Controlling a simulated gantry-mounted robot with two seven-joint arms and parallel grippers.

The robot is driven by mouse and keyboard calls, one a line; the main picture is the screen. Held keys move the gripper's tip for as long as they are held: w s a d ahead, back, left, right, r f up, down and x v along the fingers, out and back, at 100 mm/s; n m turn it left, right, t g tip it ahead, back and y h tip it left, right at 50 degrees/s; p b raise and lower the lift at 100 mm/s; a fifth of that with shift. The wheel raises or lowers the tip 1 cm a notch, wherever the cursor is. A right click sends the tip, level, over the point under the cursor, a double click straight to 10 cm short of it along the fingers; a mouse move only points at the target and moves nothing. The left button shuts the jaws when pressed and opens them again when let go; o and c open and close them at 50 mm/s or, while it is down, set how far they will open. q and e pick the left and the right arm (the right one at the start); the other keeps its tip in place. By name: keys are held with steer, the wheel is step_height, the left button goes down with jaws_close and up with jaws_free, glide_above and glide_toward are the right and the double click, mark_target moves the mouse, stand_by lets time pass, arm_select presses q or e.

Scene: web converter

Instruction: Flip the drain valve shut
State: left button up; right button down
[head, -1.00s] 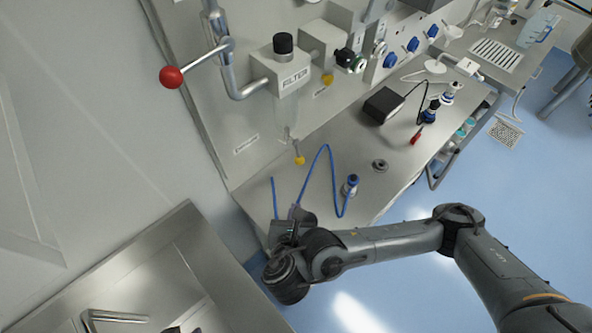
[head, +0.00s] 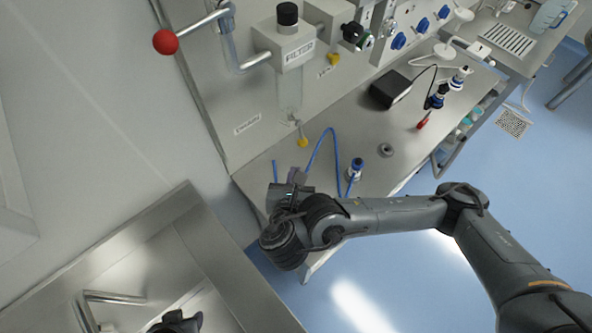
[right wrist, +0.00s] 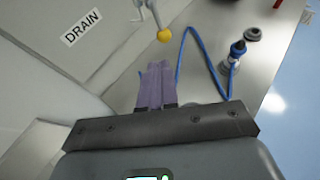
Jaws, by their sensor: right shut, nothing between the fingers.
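The drain valve's yellow knob (head: 302,142) hangs on a small fitting under the clear filter bowl (head: 290,92), against the grey panel. The knob also shows in the right wrist view (right wrist: 164,35), just beyond the fingertips, to the right of the DRAIN label (right wrist: 83,25). My right gripper (head: 299,172) is shut and empty, just below the knob in the head view. Its purple fingers (right wrist: 157,66) are together and point toward the knob, with a visible gap. A dark part at the bottom edge of the head view may be my left gripper (head: 178,322); its fingers cannot be made out.
A blue hose (head: 323,135) loops close to the right of my right gripper, near a blue-capped fitting (head: 356,170). A red ball lever (head: 166,42) juts from the panel. A steel basin (head: 180,225) lies at lower left. A black box (head: 390,89) sits on the bench.

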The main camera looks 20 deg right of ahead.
steer(key=w+d+f+b, duration=0.1)
steer(key=f+b, duration=0.1)
steer(key=b, duration=0.3)
glide_toward(301, 138)
steer(key=x, duration=0.4)
steer(key=shift+d+f, duration=0.1)
steer(key=shift+f, duration=0.2)
steer(key=shift+w+d+f+b, duration=0.15)
steer(key=shift+w+d+b, duration=0.2)
steer(key=shift+w, duration=0.5)
steer(key=shift+w+d, duration=0.1)
